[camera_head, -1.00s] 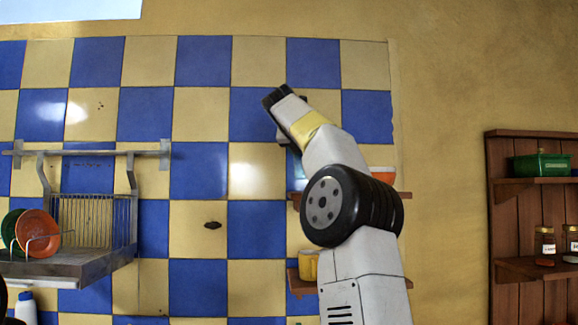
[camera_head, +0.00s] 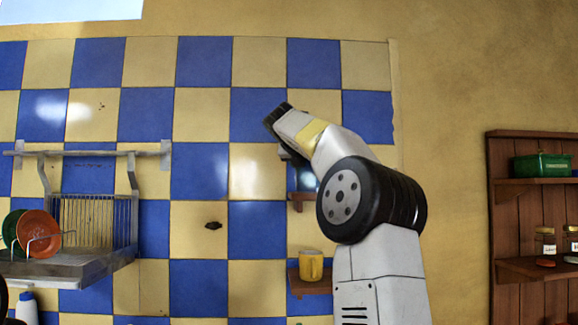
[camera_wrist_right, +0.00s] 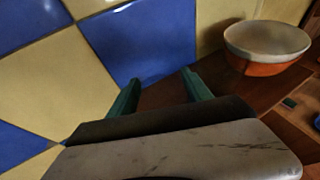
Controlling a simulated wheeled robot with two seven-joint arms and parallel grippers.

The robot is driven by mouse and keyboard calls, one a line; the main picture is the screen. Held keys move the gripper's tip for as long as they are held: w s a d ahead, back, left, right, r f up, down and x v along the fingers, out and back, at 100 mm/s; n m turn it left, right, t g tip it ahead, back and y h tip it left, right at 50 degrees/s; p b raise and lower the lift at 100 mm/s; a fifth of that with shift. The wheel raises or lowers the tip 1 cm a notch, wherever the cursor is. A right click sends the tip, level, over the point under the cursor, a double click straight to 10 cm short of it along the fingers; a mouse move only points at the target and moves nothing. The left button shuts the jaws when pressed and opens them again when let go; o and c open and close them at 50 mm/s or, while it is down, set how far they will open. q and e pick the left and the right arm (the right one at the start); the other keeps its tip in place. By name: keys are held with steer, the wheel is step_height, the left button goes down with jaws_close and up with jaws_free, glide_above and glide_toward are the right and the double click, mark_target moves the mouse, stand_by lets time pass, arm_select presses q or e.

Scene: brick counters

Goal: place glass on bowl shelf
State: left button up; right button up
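In the right wrist view, the two green fingers of my right gripper (camera_wrist_right: 160,91) are spread apart with nothing visible between them. They are close to the wooden bowl shelf (camera_wrist_right: 268,88), against the tiled wall. An orange bowl with a pale inside (camera_wrist_right: 265,52) stands on that shelf, right of the fingers and apart from them. In the head view, the left end of the bowl shelf (camera_head: 301,197) shows beside my right arm, which hides the bowl and the fingers. I cannot make out a glass in any view. My left gripper is not in view.
A lower shelf (camera_head: 311,283) holds a yellow mug (camera_head: 311,265). A metal dish rack (camera_head: 75,262) with plates hangs at left. A wooden wall shelf unit (camera_head: 505,225) with a green box (camera_head: 542,166) and jars stands at right.

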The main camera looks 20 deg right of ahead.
steer(key=shift+o, duration=0.4)
steer(key=shift+r, duration=0.2)
steer(key=v, duration=1.2)
steer(key=s+a+f+m+g+y, duration=0.1)
steer(key=s+a+f+m+y, duration=0.2)
steer(key=s+f+m, duration=0.6)
steer(key=s+a+f+m+g+y, duration=0.2)
steer(key=s+f+m, duration=0.7)
steer(key=f, duration=1)
steer(key=s+a+f+m+g+y, duration=0.2)
steer(key=s+a+f+m+y, duration=0.3)
steer(key=f, duration=0.8)
steer(key=s+a+m, duration=0.3)
steer(key=s+m, duration=0.2)
steer(key=shift+s+f+y, duration=0.3)
steer(key=shift+s+f, duration=0.1)
